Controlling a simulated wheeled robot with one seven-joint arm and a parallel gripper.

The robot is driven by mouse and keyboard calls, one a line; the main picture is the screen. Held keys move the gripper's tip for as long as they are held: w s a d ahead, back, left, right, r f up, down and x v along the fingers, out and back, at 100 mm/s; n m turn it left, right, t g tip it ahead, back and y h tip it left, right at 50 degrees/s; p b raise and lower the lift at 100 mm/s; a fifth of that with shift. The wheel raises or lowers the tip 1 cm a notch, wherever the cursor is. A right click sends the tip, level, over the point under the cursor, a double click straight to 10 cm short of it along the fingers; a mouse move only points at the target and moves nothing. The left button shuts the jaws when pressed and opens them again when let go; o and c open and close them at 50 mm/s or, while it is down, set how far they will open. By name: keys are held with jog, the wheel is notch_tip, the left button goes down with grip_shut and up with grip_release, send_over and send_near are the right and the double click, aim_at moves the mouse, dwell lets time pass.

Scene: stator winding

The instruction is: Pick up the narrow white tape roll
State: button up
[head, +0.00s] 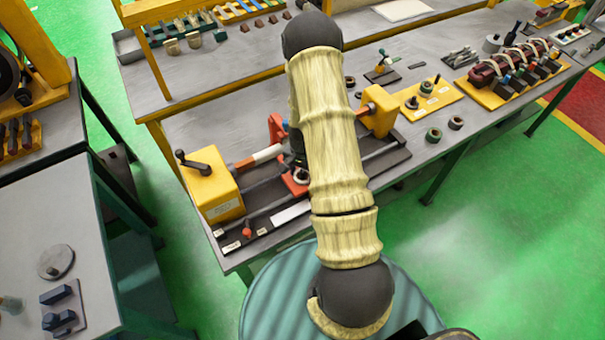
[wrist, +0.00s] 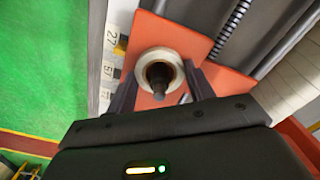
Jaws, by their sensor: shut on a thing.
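The white tape roll (wrist: 160,56) is a small pale ring between the fingers of my gripper (wrist: 160,88) in the wrist view. A dark peg or spindle (wrist: 159,78) shows in the middle of the ring. My gripper is shut on the roll, one finger on each side. A red-orange plate (wrist: 140,45) lies behind the roll. My arm hides most of my gripper there. Whether the roll touches the plate cannot be told.
The machine has a yellow headstock (head: 210,188) with a crank at left and a yellow block (head: 379,112) at right, joined by rods. Dark rings (head: 434,134) and a yellow board (head: 424,101) stand to the right on the grey bench.

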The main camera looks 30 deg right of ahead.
notch_tip(320, 180, up, 10)
jog(key=b, duration=0.3)
jog(key=shift+f, duration=0.1)
dwell(0.6)
jog(key=a+f+n+b, duration=0.1)
jog(key=a+f+n, duration=0.2)
jog(key=a, duration=0.1)
jog(key=w+a+f+n+b, duration=0.1)
jog(key=a+f+n, duration=0.2)
jog(key=a, duration=0.1)
jog(key=w+a+f+n+b, duration=0.1)
jog(key=a+f+n, duration=0.2)
jog(key=a+n, duration=0.1)
jog(key=shift+w+a+f, duration=0.1)
jog(key=shift+w+a, duration=0.1)
jog(key=shift+a, duration=0.3)
jog(key=shift+a+f+n, duration=0.15)
jog(key=shift+a+n, duration=0.2)
jog(key=shift+n, duration=0.05)
